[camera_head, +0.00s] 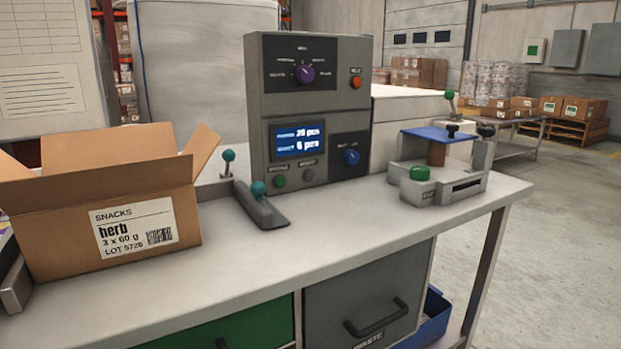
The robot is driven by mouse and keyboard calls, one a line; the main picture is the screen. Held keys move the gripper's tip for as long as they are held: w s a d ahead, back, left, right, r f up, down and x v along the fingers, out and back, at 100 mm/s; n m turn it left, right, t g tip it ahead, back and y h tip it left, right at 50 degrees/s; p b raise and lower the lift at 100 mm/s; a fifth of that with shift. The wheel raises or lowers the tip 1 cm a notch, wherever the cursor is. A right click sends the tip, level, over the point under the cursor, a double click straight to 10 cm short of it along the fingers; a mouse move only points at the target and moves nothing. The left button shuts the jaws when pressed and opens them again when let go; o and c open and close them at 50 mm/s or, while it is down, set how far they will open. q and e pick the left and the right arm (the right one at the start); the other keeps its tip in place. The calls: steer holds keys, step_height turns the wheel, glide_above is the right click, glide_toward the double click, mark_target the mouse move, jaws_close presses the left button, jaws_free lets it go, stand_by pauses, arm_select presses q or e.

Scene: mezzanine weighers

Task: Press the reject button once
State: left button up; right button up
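A grey control panel (312,110) stands upright on the workbench, with a lit blue display (298,140) on its front. Below the display sit a green button (279,181) and a dark grey button (308,175), each under a small label. A red-orange button (355,82) is at the upper right, also under a small label. The labels are too small to read surely, so I cannot tell which button is the reject button. Nothing covers the buttons. Neither of my grippers is in view.
The front benchtop (300,245) is clear.

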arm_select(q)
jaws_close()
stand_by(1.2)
